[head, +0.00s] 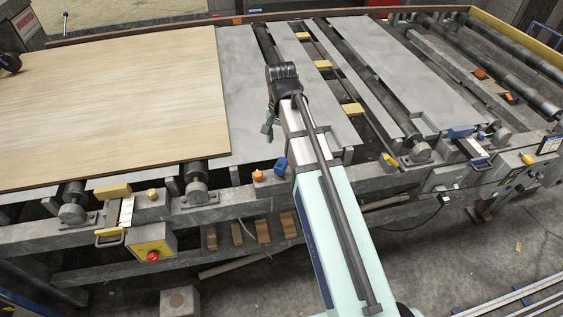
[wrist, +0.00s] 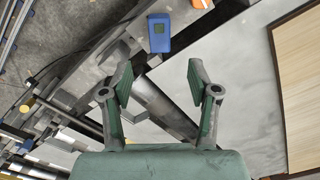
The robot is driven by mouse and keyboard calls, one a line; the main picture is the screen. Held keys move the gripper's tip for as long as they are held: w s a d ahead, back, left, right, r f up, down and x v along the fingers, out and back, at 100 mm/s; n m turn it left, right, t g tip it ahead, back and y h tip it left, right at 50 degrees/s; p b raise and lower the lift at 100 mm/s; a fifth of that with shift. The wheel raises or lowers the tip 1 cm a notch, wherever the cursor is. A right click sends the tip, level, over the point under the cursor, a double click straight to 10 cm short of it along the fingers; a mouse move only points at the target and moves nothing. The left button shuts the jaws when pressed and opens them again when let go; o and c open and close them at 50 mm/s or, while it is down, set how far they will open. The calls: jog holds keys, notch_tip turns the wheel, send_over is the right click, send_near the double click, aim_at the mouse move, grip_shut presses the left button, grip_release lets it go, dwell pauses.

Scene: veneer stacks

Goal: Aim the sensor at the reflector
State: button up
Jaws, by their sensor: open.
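A small blue box (head: 281,165), which looks like the sensor, stands on the near rail of the conveyor. The wrist view shows its blue body with a dark window (wrist: 159,33), beyond my fingertips. An orange piece (head: 258,175) sits beside it to the left in the head view and shows at the top edge of the wrist view (wrist: 202,3). I cannot tell for certain which piece is the reflector. My gripper (wrist: 158,80) is open and empty, with the blue box apart from it. In the head view my arm partly hides the gripper (head: 268,128).
A wood veneer sheet (head: 110,100) lies at the left on grey plates and rollers. Orange pieces (head: 480,73) and another blue box (head: 460,132) are at the right. A yellow box with a red button (head: 152,245) hangs at the front. Bare grey plate (head: 245,100) lies by my gripper.

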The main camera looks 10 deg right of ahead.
aim_at(281, 162)
notch_tip(281, 162, down, 12)
jog(key=shift+r+p, duration=0.2)
jog(key=shift+p, duration=0.85)
grip_shut()
